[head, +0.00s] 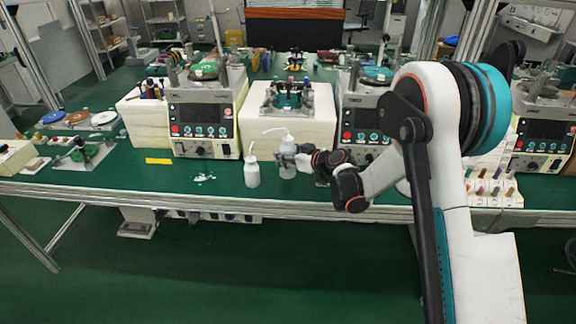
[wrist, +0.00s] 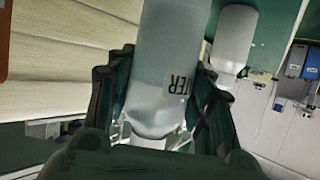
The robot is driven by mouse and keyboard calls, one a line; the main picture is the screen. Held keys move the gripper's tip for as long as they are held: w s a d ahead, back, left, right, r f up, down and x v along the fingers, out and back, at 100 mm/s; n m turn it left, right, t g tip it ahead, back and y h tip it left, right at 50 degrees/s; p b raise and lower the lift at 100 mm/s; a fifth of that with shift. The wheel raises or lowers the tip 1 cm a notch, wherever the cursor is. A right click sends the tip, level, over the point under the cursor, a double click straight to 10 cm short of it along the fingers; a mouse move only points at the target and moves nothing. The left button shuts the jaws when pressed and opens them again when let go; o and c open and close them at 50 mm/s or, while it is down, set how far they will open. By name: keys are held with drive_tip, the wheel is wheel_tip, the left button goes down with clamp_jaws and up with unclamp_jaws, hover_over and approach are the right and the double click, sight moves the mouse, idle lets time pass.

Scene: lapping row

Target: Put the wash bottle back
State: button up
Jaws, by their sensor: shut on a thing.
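A translucent wash bottle (head: 287,170) with a bent white spout stands upright in my gripper (head: 292,157), in front of the cream block at the middle of the bench. In the wrist view the bottle (wrist: 172,50) fills the space between my two dark fingers, and my gripper (wrist: 158,105) is shut on it. Its label is partly visible and reads "TER". I cannot tell whether its base touches the bench. A second, smaller white bottle (head: 251,173) with a spout stands on the bench just left of it. It also shows behind the held bottle in the wrist view (wrist: 234,40).
The green bench (head: 120,184) has free room at front left, with a yellow strip (head: 158,161) and white scraps (head: 204,177). A control box (head: 202,128) stands behind left. The cream block (head: 262,128) is close behind the bottles. Small bottles (head: 492,194) stand at right.

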drive_tip(key=shift+f+b, duration=0.5)
drive_tip(key=shift+f, duration=1.1)
drive_tip(key=shift+f, duration=0.15)
drive_tip(key=o, duration=1.3)
